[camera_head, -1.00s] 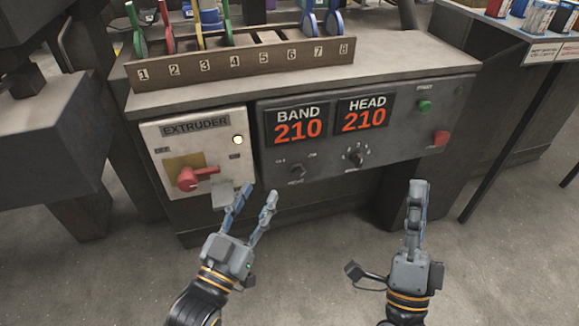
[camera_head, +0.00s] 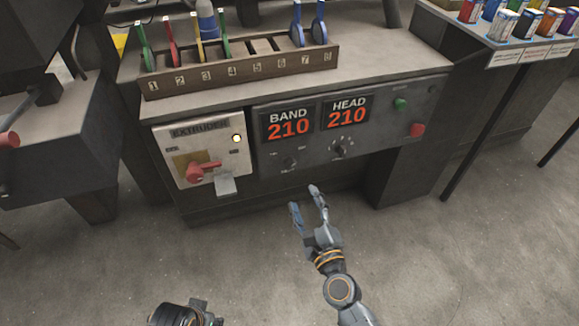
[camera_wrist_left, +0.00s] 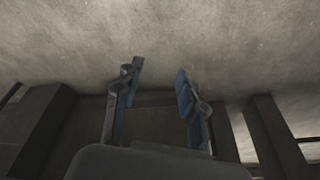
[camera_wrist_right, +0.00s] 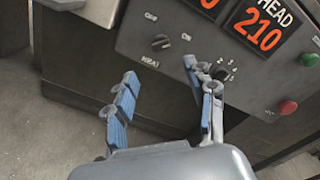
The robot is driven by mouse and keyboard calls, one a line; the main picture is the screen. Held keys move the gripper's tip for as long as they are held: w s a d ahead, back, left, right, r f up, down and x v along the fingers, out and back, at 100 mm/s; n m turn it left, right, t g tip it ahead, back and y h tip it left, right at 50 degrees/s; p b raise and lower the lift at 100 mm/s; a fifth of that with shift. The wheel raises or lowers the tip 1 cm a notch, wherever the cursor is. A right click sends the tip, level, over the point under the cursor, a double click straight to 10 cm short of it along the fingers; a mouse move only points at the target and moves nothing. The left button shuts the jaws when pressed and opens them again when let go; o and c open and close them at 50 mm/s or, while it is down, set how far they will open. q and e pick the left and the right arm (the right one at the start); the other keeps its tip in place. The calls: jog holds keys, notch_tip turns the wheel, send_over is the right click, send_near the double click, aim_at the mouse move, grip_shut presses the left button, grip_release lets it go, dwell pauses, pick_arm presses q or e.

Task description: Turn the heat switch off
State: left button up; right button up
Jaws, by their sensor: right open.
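The heat switch (camera_head: 291,162) is a small dark knob on the panel below the BAND display, with labels around it. In the right wrist view the heat switch (camera_wrist_right: 161,42) shows just beyond the fingertips; I cannot tell which label it points at. My right gripper (camera_head: 305,197) is open and empty, in front of and below the switch, fingers toward the panel. Its spread fingers (camera_wrist_right: 160,70) show in the right wrist view. Only my left wrist shows at the bottom of the head view; in the left wrist view my left gripper (camera_wrist_left: 159,70) is open and empty.
The numbered selector dial (camera_head: 340,151) is right of the switch. The extruder box (camera_head: 200,152) with its red handle (camera_head: 203,172) is left. A green button (camera_head: 400,104) and red button (camera_head: 417,130) are farther right. The floor before the panel is clear.

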aim_at(290, 166)
jog(key=b+x, duration=0.1)
jog(key=x, duration=0.9)
jog(key=shift+w+f, duration=0.1)
pick_arm(q)
jog(key=shift+r, duration=1.6)
pick_arm(e)
jog(key=shift+w+a, duration=0.2)
jog(key=shift+w, duration=0.45)
jog(key=shift+c, duration=0.4)
grip_shut()
